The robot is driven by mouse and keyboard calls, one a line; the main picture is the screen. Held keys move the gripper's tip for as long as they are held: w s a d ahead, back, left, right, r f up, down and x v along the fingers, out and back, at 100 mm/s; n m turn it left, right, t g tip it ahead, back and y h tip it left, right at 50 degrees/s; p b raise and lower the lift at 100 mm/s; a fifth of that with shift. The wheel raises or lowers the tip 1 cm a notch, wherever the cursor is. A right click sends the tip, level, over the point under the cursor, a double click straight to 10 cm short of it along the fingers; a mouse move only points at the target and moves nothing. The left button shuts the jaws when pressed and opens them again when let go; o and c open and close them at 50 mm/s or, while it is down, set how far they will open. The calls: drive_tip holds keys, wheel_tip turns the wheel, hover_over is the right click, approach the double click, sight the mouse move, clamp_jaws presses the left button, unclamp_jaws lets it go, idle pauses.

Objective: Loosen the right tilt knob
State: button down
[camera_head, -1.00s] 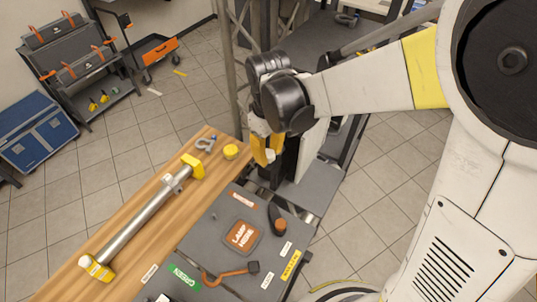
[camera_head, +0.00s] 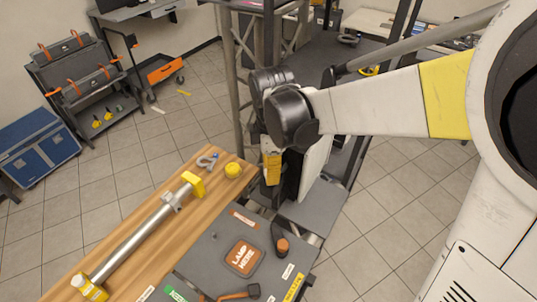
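My arm reaches in from the right and ends in a black wrist. Below the wrist is my gripper (camera_head: 272,168), with yellow parts pointing down; its fingertips are too small and covered to read. Right beside it, a dark upright block with a pale flat panel (camera_head: 315,168) stands at the far end of the bench, perhaps a lamp head. I cannot make out the right tilt knob; the wrist and forearm cover part of this area. Whether the gripper touches the dark block cannot be told.
A wooden bench (camera_head: 140,218) holds a metal tube with yellow ends (camera_head: 142,233), a yellow roll (camera_head: 233,170) and a shackle (camera_head: 207,161). A grey board with a "LAMP HERE" patch (camera_head: 243,257) and orange-handled tools lies nearer. Truss posts (camera_head: 236,75) stand behind the wrist.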

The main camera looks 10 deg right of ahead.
drive_tip(key=shift+n, duration=0.6)
drive_tip(key=c, duration=1)
unclamp_jaws()
wheel_tip(320, 180, up, 12)
